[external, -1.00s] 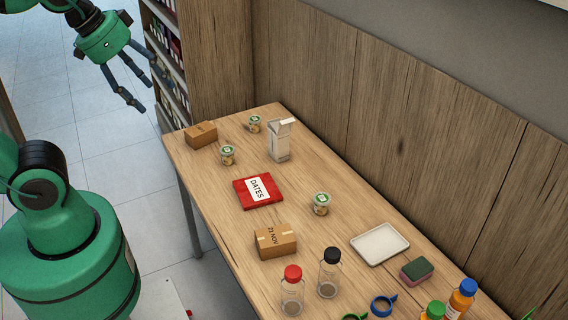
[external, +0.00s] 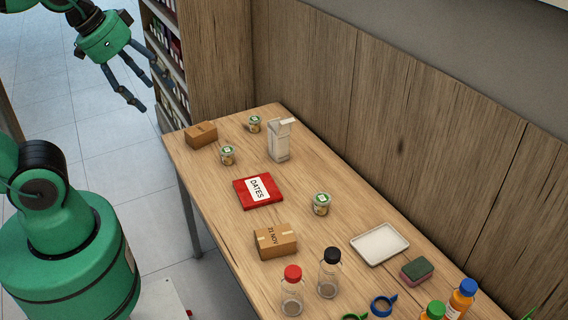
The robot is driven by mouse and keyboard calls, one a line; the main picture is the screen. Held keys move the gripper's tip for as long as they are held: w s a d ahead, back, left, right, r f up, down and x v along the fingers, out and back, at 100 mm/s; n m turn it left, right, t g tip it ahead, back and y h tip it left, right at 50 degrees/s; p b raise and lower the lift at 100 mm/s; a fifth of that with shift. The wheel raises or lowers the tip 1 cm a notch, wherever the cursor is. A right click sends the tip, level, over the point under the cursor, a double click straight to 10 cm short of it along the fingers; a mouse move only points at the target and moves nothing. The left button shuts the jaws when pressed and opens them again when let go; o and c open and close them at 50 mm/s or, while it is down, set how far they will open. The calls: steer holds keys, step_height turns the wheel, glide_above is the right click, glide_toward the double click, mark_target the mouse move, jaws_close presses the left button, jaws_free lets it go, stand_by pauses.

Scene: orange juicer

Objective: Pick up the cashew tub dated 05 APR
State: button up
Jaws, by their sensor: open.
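Three small cashew tubs with green-and-white lids stand upright on the wooden table. One tub (external: 254,125) is at the far end, another tub (external: 228,157) is near the left edge, and a third tub (external: 321,206) is right of the red packet. Their dates are too small to read, so I cannot tell which is 05 APR. My gripper (external: 155,90) is open and empty, in the air beyond the table's far left corner, apart from all the tubs.
Around the tubs are a red DATES packet (external: 258,203), a carton (external: 279,142), a brown box (external: 201,136) and a box marked 21 NOV (external: 275,242). Two jars, a white tray (external: 379,257), a sponge (external: 416,270) and bottles crowd the near end. A wooden wall (external: 400,130) borders the right side.

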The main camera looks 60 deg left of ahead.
steer(key=w, duration=0.1)
steer(key=m+g+p, duration=0.4)
steer(key=g, duration=0.2)
glide_above(324, 197)
step_height(324, 197, down, 32)
steer(key=shift+f, duration=0.2)
steer(key=shift+s+f, duration=0.1)
steer(key=shift+f+b, duration=0.4)
steer(key=shift+f, duration=3.8)
